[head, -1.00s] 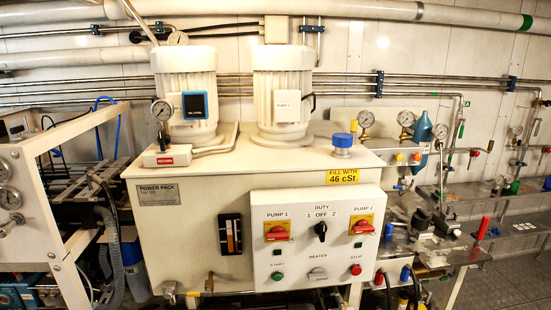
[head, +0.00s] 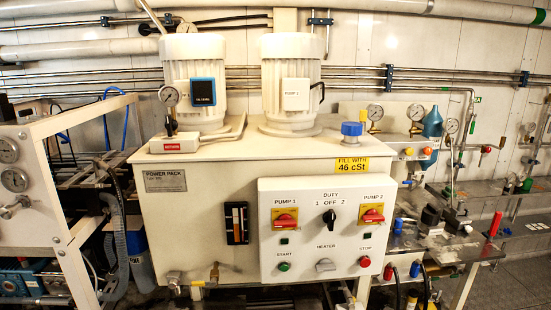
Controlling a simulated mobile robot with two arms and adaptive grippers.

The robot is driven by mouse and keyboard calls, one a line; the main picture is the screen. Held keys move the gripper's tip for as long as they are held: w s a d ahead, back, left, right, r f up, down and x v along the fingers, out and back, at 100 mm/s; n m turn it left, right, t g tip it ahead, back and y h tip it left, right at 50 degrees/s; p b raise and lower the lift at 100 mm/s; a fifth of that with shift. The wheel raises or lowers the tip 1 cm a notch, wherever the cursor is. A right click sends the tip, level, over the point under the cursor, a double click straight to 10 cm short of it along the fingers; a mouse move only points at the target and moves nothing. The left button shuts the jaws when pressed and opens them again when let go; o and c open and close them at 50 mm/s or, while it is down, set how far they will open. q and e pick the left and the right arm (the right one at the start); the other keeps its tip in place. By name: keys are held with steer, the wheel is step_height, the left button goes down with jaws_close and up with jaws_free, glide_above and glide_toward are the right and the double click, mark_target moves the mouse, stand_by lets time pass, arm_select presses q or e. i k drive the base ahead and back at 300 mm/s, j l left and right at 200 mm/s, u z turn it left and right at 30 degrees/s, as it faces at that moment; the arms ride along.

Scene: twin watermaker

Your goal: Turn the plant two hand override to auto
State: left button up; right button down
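No control labelled as a two hand override or auto can be made out in the head view. The nearest controls are on a white control panel (head: 325,245) on the front of the power pack (head: 200,215). The panel has a black duty selector (head: 329,216) with positions 1, OFF and 2, and red-on-yellow Pump 1 (head: 286,220) and Pump 2 (head: 372,215) switches. Below are a green start button (head: 284,267), a grey heater knob (head: 324,265) and a red stop button (head: 365,262). Neither of my grippers is in view.
Two pale motors (head: 290,85) stand on the power pack. A white frame with gauges (head: 30,180) is at left. A workbench (head: 455,250) with fittings and a red-handled lever (head: 494,225) is at right. Grated floor (head: 520,285) shows at lower right.

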mark_target(26, 112)
steer(key=u, duration=1.55)
steer(key=i+j+z, duration=0.35)
steer(key=j, duration=0.15)
steer(key=k, duration=0.05)
